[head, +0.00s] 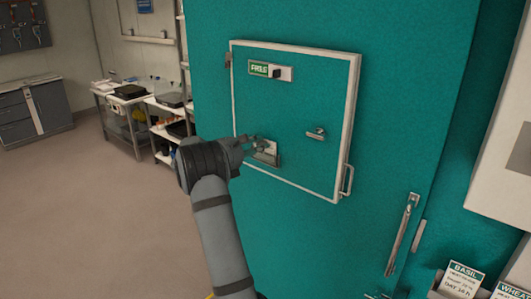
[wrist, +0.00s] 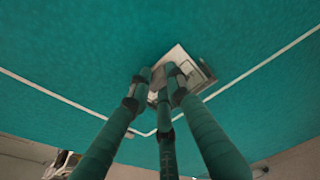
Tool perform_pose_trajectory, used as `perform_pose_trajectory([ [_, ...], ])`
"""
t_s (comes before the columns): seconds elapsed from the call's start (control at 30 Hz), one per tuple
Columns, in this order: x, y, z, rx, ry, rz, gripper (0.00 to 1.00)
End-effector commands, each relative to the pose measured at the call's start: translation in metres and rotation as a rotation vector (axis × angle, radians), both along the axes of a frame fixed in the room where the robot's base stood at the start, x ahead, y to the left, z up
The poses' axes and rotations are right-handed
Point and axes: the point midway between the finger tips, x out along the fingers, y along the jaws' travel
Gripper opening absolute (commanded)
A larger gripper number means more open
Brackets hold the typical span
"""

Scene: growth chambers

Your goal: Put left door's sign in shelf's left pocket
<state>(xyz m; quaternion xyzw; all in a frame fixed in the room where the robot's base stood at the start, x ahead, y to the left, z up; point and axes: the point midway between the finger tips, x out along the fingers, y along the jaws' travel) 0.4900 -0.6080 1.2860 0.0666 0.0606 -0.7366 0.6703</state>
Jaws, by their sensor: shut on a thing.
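A white-framed hatch door (head: 300,110) is set in a teal chamber front. My gripper (head: 254,145) is at the lower left of this door, shut on a small pale plate (head: 268,156). In the wrist view the fingers (wrist: 163,85) close at the near edge of this plate (wrist: 196,72), which lies against or very near the teal surface. No lettering on it can be read, and I cannot tell whether it is the sign alone or includes a holder.
A green FREE indicator (head: 270,71), a small latch (head: 316,133) and a handle (head: 347,181) are on the hatch. A long handle (head: 402,235) stands to the right. BASIL (head: 461,281) and WHEAT (head: 508,291) cards show at the lower right. Benches (head: 140,107) stand at the left, with open floor in front.

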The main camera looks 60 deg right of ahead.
Motion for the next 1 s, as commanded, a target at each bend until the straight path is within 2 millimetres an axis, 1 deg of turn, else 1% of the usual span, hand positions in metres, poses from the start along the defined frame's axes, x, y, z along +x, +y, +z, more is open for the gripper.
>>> perform_pose_trajectory([
  [0.63, 0.0022, 0.0012, -0.0019, -0.065, -0.004, 0.003, 0.0],
  [1.0, 0.0018, 0.001, 0.0008, -0.076, -0.003, 0.002, 0.0],
])
